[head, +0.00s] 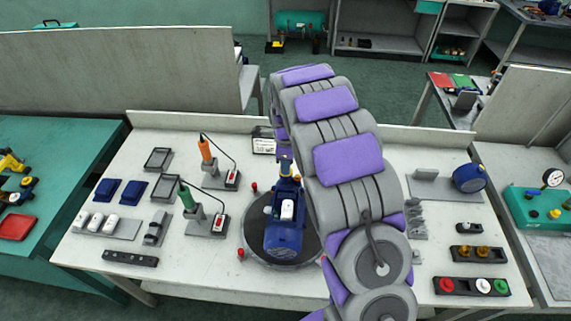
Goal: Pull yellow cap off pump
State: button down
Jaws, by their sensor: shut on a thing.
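The blue pump (284,232) stands on a dark round plate (257,250) in the middle of the white bench, with a white box on its top. A small yellow patch, which looks like the yellow cap (286,157), shows at the pump's far end. My grey and purple arm rises over the right side of the pump and bends down behind it. My gripper (284,150) is at the cap, small and largely hidden by the arm. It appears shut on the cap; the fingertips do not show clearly. I cannot tell whether the cap is still seated on the pump.
Orange (206,150) and green (187,196) handled tools stand in holders to the left. Small red pegs surround the plate. A button box (471,286), brass fittings (474,253) and a blue round part (469,178) are at right. A low rim (180,120) backs the bench.

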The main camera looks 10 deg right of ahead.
jog(key=shift+r+p, duration=0.85)
jog(key=shift+r, duration=1.2)
